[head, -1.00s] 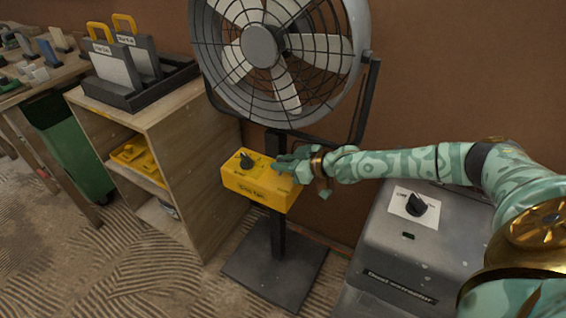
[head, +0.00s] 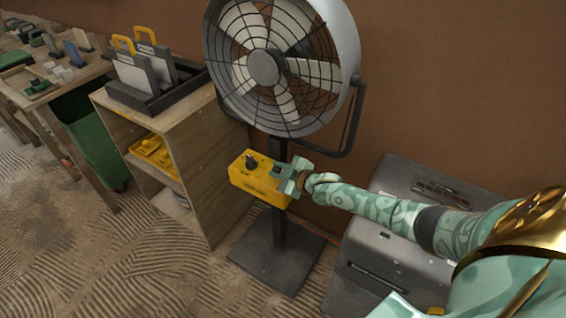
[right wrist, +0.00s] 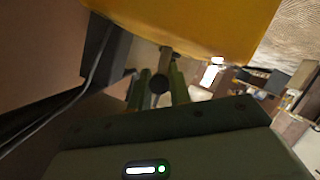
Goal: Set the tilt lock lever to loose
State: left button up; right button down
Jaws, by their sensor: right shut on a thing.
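A pedestal fan (head: 265,68) stands against the brown wall, with a yellow control box (head: 258,192) on its pole. The box has a black knob (head: 252,162) on top. My right gripper (head: 284,172) is at the right end of the box. In the right wrist view a small lever with a dark round end (right wrist: 160,84) sticks out below the yellow box (right wrist: 190,30). The two fingers of my right gripper (right wrist: 157,92) are on either side of it, shut on it. The head view hides the lever behind the gripper. My left gripper is not in view.
A wooden shelf (head: 190,150) with a dark tray of panels (head: 150,85) stands left of the fan. A grey machine (head: 385,262) stands at the right, partly behind my arm. The fan's base plate (head: 275,262) is on the ridged floor.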

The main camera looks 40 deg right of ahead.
jog(key=shift+s+a+f+n+h, duration=0.2)
jog(key=shift+n+h, duration=0.1)
jog(key=shift+n, duration=0.2)
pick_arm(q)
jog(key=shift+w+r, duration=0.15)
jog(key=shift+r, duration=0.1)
pick_arm(e)
jog(key=shift+s+a+f+n+t+h, duration=0.15)
jog(key=shift+a+n+t+h, duration=0.2)
jog(key=shift+n+t, duration=0.3)
jog(key=c, duration=1.3)
grip_release()
